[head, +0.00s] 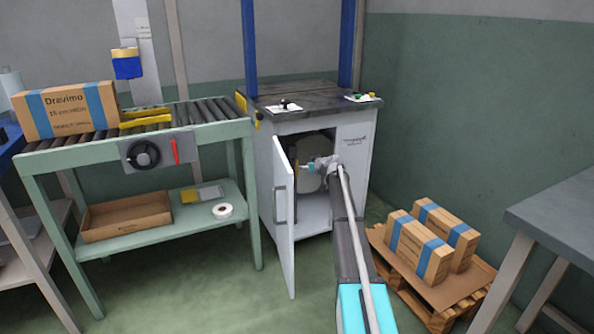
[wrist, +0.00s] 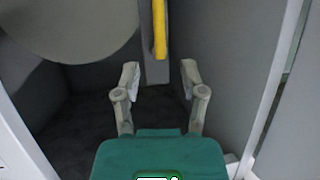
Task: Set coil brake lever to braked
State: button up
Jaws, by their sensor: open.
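A yellow lever (wrist: 160,28) hangs on a grey upright at the top middle of the wrist view. I take it to be the coil brake lever; its upper end is cut off by the frame. A large pale round coil (wrist: 80,22) is to its left. My gripper (wrist: 160,82) is open and empty, with its fingertips apart and the lever beyond the gap between them. In the head view my gripper (head: 308,167) reaches into the open white cabinet (head: 349,185), in front of the pale coil. I cannot clearly make out the lever there.
The cabinet door (head: 285,215) stands open left of my arm. Cabinet walls close in on both sides. A roller conveyor (head: 130,135) with a Dravimo box (head: 67,110) is at left. A pallet (head: 440,300) with boxes (head: 420,247) stands at right.

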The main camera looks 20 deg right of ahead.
aim_at(297, 166)
jog(key=b+x, duration=0.2)
jog(key=x, duration=0.5)
jog(key=shift+w+a+f+b, duration=0.1)
jog(key=shift+w+b, duration=0.2)
jog(key=shift+w, duration=0.05)
grip_shut()
